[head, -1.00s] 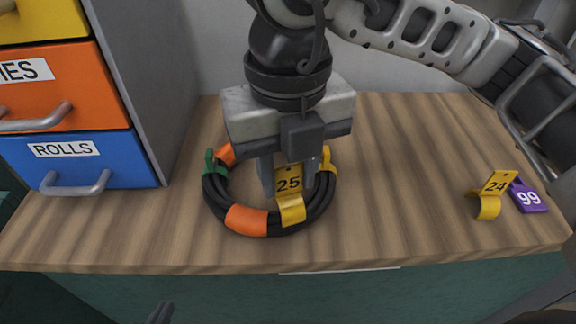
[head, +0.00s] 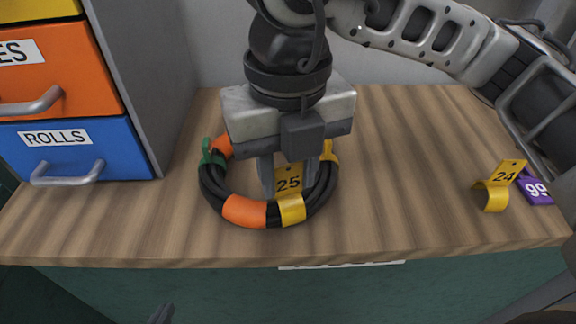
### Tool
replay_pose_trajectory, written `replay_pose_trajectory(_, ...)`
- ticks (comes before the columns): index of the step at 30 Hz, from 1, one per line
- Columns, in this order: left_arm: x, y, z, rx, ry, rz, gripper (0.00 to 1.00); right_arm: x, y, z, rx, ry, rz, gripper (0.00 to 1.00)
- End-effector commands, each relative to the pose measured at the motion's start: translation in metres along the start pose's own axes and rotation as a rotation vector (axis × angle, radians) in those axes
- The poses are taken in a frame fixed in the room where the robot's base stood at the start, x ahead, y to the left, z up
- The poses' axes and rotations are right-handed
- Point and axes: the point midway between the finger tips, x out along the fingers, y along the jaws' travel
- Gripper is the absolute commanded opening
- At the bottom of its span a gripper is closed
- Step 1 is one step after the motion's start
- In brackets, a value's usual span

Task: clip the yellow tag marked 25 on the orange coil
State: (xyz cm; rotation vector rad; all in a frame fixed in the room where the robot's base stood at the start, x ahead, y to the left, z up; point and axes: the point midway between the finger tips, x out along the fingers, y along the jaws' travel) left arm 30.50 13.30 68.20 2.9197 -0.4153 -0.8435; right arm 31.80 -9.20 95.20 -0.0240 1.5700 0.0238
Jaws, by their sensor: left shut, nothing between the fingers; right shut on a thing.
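The coil (head: 215,193) is a black hose ring with orange bands (head: 245,212), lying on the wooden counter. The yellow tag marked 25 (head: 289,184) stands at the front right of the ring, its curved lower part over the hose beside the front orange band. My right gripper (head: 290,184) reaches down from above, inside the ring, and is shut on the tag's upright plate. Whether the tag's clip closes fully around the hose cannot be told. My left gripper (head: 162,314) shows only as a dark tip at the bottom edge, shut and empty, away from the coil.
A green clip (head: 211,152) and another yellow piece (head: 328,152) sit on the ring. A yellow tag marked 24 (head: 497,187) and a purple tag marked 99 (head: 536,188) lie at the right. A drawer cabinet (head: 75,148) stands at the left. The counter (head: 410,170) between is clear.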

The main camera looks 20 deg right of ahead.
Motion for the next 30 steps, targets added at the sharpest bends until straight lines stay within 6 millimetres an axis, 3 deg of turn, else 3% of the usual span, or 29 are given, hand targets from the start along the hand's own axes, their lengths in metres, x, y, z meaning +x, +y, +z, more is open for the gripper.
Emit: replay_pose_trajectory(30,0.006,-0.002,0.01,-0.001,0.004,0.0,0.0,0.014,0.0,0.0,0.0,0.0,0.0,0.09)
